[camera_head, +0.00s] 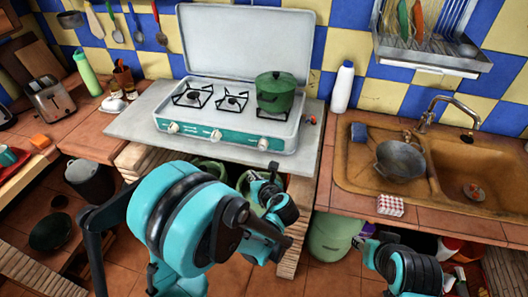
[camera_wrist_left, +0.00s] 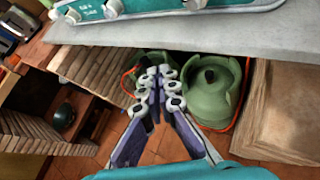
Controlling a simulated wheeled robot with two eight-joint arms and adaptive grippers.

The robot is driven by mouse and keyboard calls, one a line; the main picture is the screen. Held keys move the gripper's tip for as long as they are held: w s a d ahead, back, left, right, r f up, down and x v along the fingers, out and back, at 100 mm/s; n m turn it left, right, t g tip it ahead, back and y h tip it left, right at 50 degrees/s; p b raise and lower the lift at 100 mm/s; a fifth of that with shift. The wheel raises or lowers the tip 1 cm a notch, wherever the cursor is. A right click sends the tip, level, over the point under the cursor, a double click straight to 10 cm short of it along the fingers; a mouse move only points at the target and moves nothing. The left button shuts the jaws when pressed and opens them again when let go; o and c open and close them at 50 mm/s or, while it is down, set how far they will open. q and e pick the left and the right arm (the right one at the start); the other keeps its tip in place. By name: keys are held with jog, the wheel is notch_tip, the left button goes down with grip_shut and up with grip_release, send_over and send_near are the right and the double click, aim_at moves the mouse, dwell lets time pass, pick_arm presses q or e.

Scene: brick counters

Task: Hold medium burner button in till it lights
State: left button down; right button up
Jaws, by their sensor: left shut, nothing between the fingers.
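The camping stove (camera_head: 200,118) stands on a grey slab with its lid raised. Its teal front panel carries a left knob (camera_head: 173,127), a middle knob (camera_head: 216,134) and a right knob (camera_head: 263,143). The middle burner (camera_head: 232,101) and left burner are bare, and no flame is visible. My left gripper (camera_head: 266,188) is shut and empty, below and in front of the slab, apart from the knobs. In the left wrist view its closed fingers (camera_wrist_left: 157,88) point toward the space under the slab, with the panel (camera_wrist_left: 95,10) at the top edge. My right gripper (camera_head: 366,236) is low at right, its fingers unclear.
A green pot (camera_head: 276,92) covers the right burner. The grey slab's front edge (camera_wrist_left: 200,42) overhangs green gas cylinders (camera_wrist_left: 212,90). A white bottle (camera_head: 342,87) stands right of the stove, and the sink (camera_head: 450,160) is farther right.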

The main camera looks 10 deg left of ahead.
aim_at(261, 148)
pick_arm(q)
jog(key=shift+w, duration=0.1)
jog(key=shift+w+d+p, duration=0.1)
jog(key=shift+w+p, duration=0.2)
jog(key=shift+w, duration=4)
jog(key=shift+w, duration=0.1)
jog(key=shift+w, duration=0.35)
jog(key=shift+w, duration=0.4)
dwell(0.4)
jog(key=shift+s+b, duration=0.35)
jog(key=shift+s, duration=0.5)
jog(key=shift+s, duration=0.15)
